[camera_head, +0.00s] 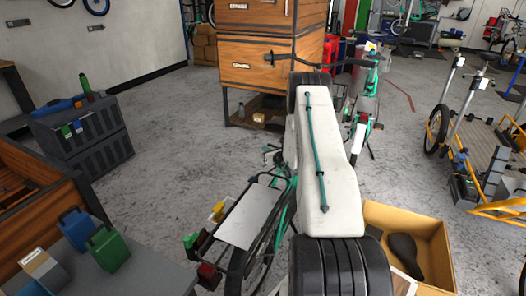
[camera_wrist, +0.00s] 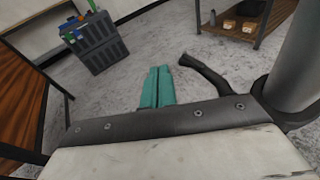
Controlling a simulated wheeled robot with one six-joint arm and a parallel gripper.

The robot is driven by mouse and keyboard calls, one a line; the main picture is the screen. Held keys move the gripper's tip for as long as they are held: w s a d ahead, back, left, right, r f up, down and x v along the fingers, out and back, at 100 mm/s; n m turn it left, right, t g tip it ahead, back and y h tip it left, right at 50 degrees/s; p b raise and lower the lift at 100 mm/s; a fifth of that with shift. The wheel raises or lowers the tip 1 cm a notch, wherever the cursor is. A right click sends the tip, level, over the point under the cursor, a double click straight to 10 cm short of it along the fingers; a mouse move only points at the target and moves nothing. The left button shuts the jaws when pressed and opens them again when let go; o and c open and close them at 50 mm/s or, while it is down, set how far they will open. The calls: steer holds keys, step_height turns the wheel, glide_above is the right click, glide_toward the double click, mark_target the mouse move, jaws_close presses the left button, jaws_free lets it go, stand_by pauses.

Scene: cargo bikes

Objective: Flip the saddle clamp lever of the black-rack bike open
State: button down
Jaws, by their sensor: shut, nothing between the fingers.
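The black-rack bike stands left of my arm in the head view, with its black rear rack (camera_head: 216,222) around a pale panel. My arm hides the bike's saddle area and my gripper there. In the wrist view, a thick grey post (camera_wrist: 304,58) rises at the right, with a dark clamp band (camera_wrist: 291,117) around its lower part. A black curved lever (camera_wrist: 207,73) sticks out to the left, partly hidden by my gripper's body. My gripper (camera_wrist: 158,72) has its teal fingers together and empty, just left of the lever's tip. A narrow gap shows between finger and lever.
A second green bike with a white mudguard (camera_head: 357,137) stands beyond my arm. A cardboard box (camera_head: 438,250) holding a loose black saddle (camera_head: 404,250) is at the right. Grey crates (camera_head: 92,140) stand at the left. A wooden drawer cabinet (camera_head: 255,65) is behind. Floor between is clear.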

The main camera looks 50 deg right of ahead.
steer(key=s+a, duration=0.1)
steer(key=a, duration=0.3)
steer(key=s+a, duration=0.1)
steer(key=a, duration=0.3)
steer(key=s+a, duration=0.2)
steer(key=a, duration=0.1)
steer(key=shift+s+a+f, duration=0.1)
steer(key=shift+a, duration=0.3)
steer(key=shift+a, duration=0.1)
steer(key=s+a+r+n+g+y, duration=0.3)
steer(key=a+r+n+y, duration=0.3)
steer(key=a, duration=0.4)
steer(key=s+a+r+n+g+y, duration=0.3)
steer(key=a+r+n+y, duration=0.25)
steer(key=a+n, duration=0.4)
steer(key=s+a+r+n+g+y, duration=0.2)
steer(key=a+r+n+g+y, duration=0.4)
steer(key=a, duration=0.5)
steer(key=s+a+r+n+h, duration=0.2)
steer(key=s+r+n+h, duration=0.2)
steer(key=s, duration=0.5)
steer(key=s+a+r+n+g+h, duration=0.1)
steer(key=s+a+r+n+h, duration=0.2)
steer(key=s+r+n+h, duration=0.2)
steer(key=s+a+r+n+g+h, duration=0.1)
steer(key=s+a+r+n+h, duration=0.2)
steer(key=s+r+n, duration=0.6)
steer(key=shift+s+a+r+h, duration=0.2)
steer(key=shift+s+r+h, duration=0.75)
steer(key=shift+s, duration=2)
